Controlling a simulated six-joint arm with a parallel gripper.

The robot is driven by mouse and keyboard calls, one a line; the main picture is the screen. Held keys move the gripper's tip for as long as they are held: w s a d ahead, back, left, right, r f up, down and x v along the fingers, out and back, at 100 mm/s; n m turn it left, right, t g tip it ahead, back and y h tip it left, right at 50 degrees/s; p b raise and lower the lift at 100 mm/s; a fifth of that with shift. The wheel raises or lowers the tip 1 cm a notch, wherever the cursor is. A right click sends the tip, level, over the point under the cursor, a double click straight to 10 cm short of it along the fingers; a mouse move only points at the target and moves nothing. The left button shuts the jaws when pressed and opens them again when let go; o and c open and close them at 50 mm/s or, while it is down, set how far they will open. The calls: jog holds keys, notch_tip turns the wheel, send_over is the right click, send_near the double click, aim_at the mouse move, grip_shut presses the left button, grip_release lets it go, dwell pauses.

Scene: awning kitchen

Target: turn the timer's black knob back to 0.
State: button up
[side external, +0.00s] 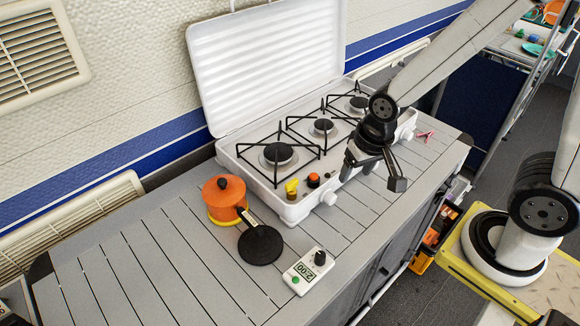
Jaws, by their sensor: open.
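The timer (301,279) is a small white box lying on the slatted grey counter, near its front edge. Its display reads what looks like 2:00. A black knob (320,258) stands at its upper right end and a green button sits at its lower left. My gripper (378,181) is open and empty above the counter in front of the stove, up and to the right of the timer and well apart from it. The knob's pointer direction is too small to tell.
A white gas stove (300,150) with its lid raised stands behind. Left of the timer are a black pan (261,246) and an orange pot (225,198). Small items sit at the stove's front edge. The counter (130,262) is clear at left.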

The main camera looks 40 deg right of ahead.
aim_at(321, 255)
jog(key=shift+s+a+f+m+g, duration=0.4)
jog(key=shift+a+f+m, duration=0.75)
jog(key=shift+a+m, duration=1.1)
jog(key=shift+s+a+f+m+g, duration=0.45)
jog(key=shift+a+f+m, duration=0.7)
jog(key=shift+a+m, duration=1.05)
jog(key=shift+s+a+f+m+g, duration=0.25)
jog(key=shift+s+a+f+m, duration=0.3)
jog(key=shift+a+f+m, duration=1.6)
jog(key=shift+d+r+m, duration=0.3)
jog(key=shift+r+m, duration=0.05)
jog(key=shift+r, duration=0.15)
jog(key=shift+d+r+m, duration=0.25)
jog(key=shift+r+m, duration=0.1)
jog(key=shift+r, duration=0.15)
jog(key=shift+f, duration=0.1)
jog(key=shift+f, duration=3.8)
grip_shut()
